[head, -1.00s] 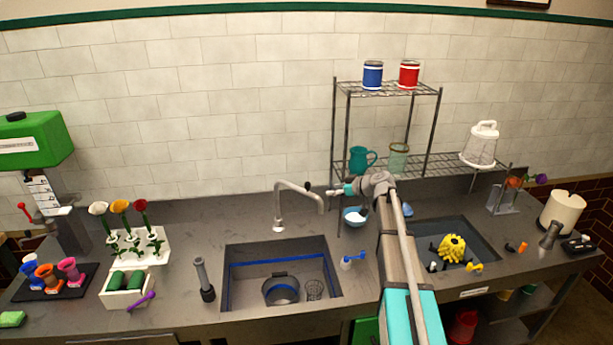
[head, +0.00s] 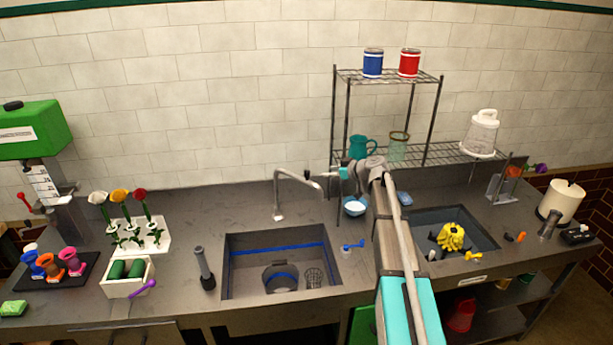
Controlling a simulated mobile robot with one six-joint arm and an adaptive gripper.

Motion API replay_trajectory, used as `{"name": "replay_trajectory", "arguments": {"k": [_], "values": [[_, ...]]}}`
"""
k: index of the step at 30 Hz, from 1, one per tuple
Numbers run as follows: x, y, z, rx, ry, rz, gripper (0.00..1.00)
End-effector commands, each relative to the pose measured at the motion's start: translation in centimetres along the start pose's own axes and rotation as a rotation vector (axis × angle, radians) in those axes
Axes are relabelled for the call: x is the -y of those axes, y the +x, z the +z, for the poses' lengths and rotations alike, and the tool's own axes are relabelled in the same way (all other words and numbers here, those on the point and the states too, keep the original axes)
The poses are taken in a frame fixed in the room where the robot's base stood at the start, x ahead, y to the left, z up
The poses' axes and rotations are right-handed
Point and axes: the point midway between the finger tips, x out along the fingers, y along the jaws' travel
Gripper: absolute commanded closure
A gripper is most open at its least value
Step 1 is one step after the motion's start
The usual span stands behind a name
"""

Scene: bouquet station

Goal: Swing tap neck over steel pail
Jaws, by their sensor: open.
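The tap (head: 279,192) has a grey upright at the back of the left sink. Its neck reaches to the right, and the outlet end is right of and behind the steel pail. The steel pail (head: 280,278), with a blue band, stands in the left basin. My gripper (head: 326,182) is open at the right, by the outlet end of the neck. Its fingers are small and overlap the neck's end in the picture, so I cannot tell whether they touch it.
A wire shelf (head: 425,155) stands behind my arm. Flowers in a white rack (head: 150,240) are at the left. Counter left of the tap is clear.

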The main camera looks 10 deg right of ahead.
Motion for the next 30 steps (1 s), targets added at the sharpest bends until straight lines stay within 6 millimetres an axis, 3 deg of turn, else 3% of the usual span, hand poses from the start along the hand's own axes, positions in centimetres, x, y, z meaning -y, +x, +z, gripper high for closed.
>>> {"name": "replay_trajectory", "arguments": {"k": [18,30], "values": [[0.0,9.3,0.2,0.001,-0.001,-0.002,0.33],[0.1,11.1,0.0,0.001,-0.001,-0.001,0.33]]}}
